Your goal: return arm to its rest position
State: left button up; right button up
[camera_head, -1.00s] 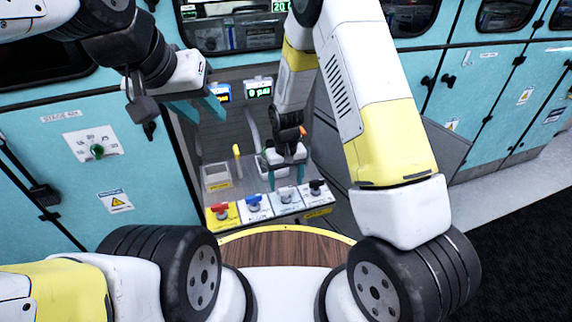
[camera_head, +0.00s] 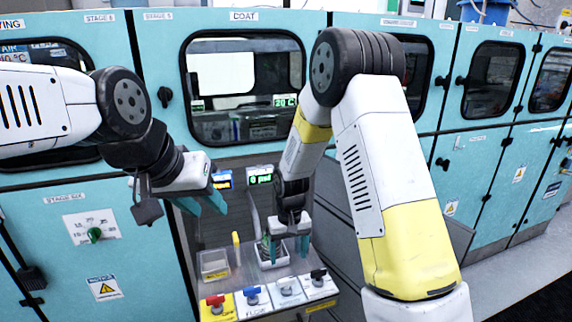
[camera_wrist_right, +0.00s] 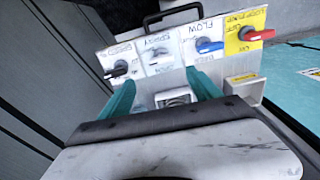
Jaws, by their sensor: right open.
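My right gripper (camera_head: 288,250) is open, pointing down over the small bench in the recess, with its teal fingers apart. In the wrist view, the right gripper (camera_wrist_right: 162,92) has its fingers spread either side of a small pale tray (camera_wrist_right: 172,97) with a grey ribbed inside. In the head view that tray (camera_head: 272,262) is partly hidden behind the fingers, and something dark shows in it. My left gripper (camera_head: 202,202) is open and empty, held in front of the cabinet left of the recess.
A sloped control panel (camera_head: 267,298) with red, blue, grey and black knobs lies below the right gripper. A second white tray (camera_head: 213,265) and a yellow post (camera_head: 236,248) stand to the left. Teal cabinets (camera_head: 85,220) flank the recess; a grey open door (camera_head: 340,225) is right.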

jog(key=s+d+r+m+t+y, duration=0.1)
jog(key=s+d+r+t, duration=0.2)
jog(key=r, duration=0.8)
jog(key=s+d+r+m+y, duration=0.1)
jog(key=s+d+r, duration=0.3)
jog(key=r, duration=0.6)
jog(key=s+d+r+t, duration=0.1)
jog(key=s+d+r, duration=0.2)
jog(key=s, duration=0.3)
jog(key=s+d+r+t, duration=0.2)
jog(key=s+d+r, duration=0.1)
jog(key=s+r, duration=0.3)
jog(key=shift+s+d+m, duration=0.15)
jog(key=shift+d+m, duration=0.1)
jog(key=shift+m, duration=0.05)
